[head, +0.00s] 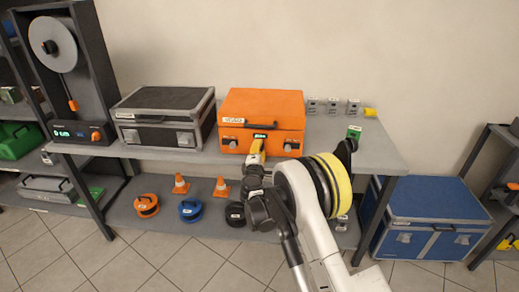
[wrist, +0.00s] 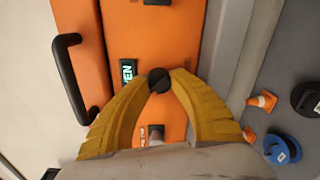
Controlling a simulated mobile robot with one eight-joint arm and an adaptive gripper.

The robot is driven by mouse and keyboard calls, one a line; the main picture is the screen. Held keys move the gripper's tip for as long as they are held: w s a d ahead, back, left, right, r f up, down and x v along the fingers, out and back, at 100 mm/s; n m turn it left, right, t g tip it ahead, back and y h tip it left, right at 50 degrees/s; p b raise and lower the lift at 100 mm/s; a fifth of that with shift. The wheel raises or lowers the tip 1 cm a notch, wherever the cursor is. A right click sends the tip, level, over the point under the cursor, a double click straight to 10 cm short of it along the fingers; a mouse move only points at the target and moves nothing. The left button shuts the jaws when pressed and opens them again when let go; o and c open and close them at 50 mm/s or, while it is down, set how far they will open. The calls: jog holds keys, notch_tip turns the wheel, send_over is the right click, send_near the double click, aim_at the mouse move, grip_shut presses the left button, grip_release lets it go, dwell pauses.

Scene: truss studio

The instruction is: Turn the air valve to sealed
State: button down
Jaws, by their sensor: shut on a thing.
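The orange case (head: 262,106) stands on the grey bench with its lid shut. Its front face shows in the wrist view (wrist: 150,30), turned sideways. The air valve is a small round black knob (wrist: 159,80) on that face. Beside it is a small dark label with green lettering (wrist: 128,70), of which "EN" is readable. My gripper (wrist: 161,81) has its yellow fingertips on both sides of the knob, shut on it. In the head view my gripper (head: 257,147) reaches the middle of the case front and hides the knob.
A black handle (wrist: 72,80) sits beside the knob on the case. A grey-edged black case (head: 165,105) stands to the left. Small grey boxes (head: 333,106) stand to the right. Orange cones (head: 181,184) and cable reels (head: 190,210) lie on the lower shelf.

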jog(key=c, duration=1.1)
grip_release()
jog(key=s, duration=1.2)
jog(key=shift+a+r, duration=0.25)
jog(key=shift+r, duration=0.15)
